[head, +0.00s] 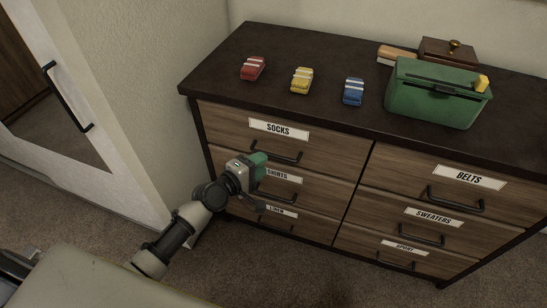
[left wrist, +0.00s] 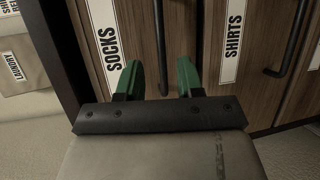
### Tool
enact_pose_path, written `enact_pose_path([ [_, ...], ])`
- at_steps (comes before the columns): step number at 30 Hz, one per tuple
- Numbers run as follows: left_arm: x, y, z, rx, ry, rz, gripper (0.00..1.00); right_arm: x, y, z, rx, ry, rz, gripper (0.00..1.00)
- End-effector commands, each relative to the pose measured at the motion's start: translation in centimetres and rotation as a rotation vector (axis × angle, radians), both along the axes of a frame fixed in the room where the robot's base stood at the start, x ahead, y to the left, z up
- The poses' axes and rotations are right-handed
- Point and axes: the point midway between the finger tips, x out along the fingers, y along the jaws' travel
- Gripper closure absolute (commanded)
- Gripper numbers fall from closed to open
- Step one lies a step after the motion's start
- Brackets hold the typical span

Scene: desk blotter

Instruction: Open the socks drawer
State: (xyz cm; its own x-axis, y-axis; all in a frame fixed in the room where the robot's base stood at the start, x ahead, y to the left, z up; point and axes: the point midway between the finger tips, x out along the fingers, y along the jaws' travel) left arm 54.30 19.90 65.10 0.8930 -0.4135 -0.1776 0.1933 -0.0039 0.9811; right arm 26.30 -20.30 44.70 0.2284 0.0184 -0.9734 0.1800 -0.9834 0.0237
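The socks drawer (head: 235,130) is the top left drawer of the dresser and looks shut. Its white SOCKS label (head: 279,130) sits above its dark bar handle (head: 276,156). My left gripper (head: 258,162) is in front of the left drawer column, close to the handle's left end. In the left wrist view, its two green fingers (left wrist: 159,75) are apart, and the socks handle (left wrist: 161,40) shows between them. I cannot tell whether the fingertips reach around the handle; nothing shows gripped. My right gripper is not in view.
The shirts drawer (head: 315,189) is just below. A white door (head: 85,80) stands left. Carpet is clear in front.

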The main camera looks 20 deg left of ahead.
Motion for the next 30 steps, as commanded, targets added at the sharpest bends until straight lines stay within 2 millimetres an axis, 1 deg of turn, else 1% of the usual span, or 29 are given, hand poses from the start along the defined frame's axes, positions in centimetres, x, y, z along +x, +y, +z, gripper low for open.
enact_pose_path([
  [1, 1.1, -0.5, -0.2, 0.000, -0.003, 0.000, 0.63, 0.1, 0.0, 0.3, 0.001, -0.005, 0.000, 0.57],
  [3, 2.2, -1.0, -0.5, 0.000, -0.002, 0.001, 0.63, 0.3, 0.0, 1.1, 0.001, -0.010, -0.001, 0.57],
  [9, 4.6, -2.1, -1.0, 0.001, 0.000, 0.000, 0.63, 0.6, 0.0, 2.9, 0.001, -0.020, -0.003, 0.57],
  [14, 5.3, -2.4, -1.1, 0.002, 0.000, 0.001, 0.63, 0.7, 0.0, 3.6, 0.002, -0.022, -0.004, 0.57],
  [21, 5.4, -2.5, -1.1, 0.003, 0.000, 0.000, 0.63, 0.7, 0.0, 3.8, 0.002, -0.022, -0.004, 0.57],
  [22, 5.4, -2.5, -1.1, 0.004, 0.001, 0.000, 0.65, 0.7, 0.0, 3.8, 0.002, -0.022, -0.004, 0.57],
  [29, 5.3, -2.5, -1.1, 0.004, 0.001, 0.000, 1.00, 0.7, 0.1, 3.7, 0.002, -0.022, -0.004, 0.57],
  [30, 5.3, -2.5, -1.2, 0.004, 0.001, 0.000, 1.00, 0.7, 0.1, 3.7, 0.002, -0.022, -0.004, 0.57],
])
